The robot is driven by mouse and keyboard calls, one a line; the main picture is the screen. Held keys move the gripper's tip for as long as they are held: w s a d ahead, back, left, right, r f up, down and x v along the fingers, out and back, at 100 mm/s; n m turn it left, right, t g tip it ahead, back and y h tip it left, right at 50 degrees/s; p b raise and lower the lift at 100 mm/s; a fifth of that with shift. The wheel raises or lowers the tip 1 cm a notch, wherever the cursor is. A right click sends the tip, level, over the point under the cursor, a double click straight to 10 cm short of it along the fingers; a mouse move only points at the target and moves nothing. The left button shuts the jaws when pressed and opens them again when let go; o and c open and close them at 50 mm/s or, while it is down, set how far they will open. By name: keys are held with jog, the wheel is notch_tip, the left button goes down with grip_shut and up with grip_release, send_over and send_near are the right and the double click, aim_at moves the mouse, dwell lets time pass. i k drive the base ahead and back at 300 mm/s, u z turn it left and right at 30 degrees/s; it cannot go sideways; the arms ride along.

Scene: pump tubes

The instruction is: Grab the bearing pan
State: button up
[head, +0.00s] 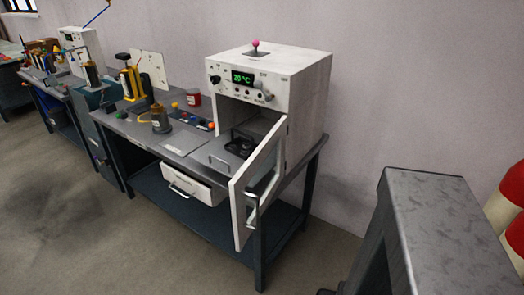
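A dark, round pan-like thing (240,144) sits low inside the open white oven (268,72) on the workbench. It looks like the bearing pan, but it is small and partly in shadow, so I cannot make out its contents. A metal handle or tray edge (219,160) shows at the front of the oven's opening. My gripper cannot be made out in the head view.
The oven display reads about 20 °C. A white drawer (194,184) under the bench top (172,140) is partly pulled out. A brown-grey canister (160,119) stands left of the oven. A grey metal block (430,220) fills the right foreground. Floor (160,240) in front is clear.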

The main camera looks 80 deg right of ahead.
aim_at(239, 140)
jog(key=z, duration=0.1)
jog(key=k, duration=0.2)
jog(key=z, duration=2.3)
jog(key=k, duration=0.6)
jog(key=u, duration=0.1)
jog(key=i, duration=0.6)
jog(key=z, duration=0.05)
